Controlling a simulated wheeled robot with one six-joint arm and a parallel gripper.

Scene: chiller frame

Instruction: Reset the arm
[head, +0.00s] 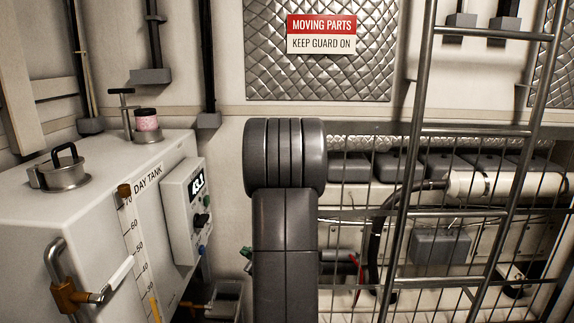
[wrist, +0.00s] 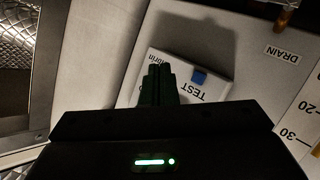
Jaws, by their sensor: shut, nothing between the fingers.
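My arm (head: 285,160) stands upright in the middle of the head view, with a thick grey joint at its top. The fingers overlap a white control box (wrist: 200,88), seen upside down, with a TEST label and a blue button (wrist: 199,77). I cannot tell whether they touch it. The same kind of box (head: 187,212), with a lit display, is on the tank's side in the head view.
The white day tank (head: 100,210) fills the left, with a pink-filled jar (head: 146,123), a handled cap (head: 60,170) and a pipe handle (head: 62,262). A ladder (head: 409,150) and wire guard (head: 345,240) stand at right before machinery. A DRAIN label (wrist: 282,54) shows in the wrist view.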

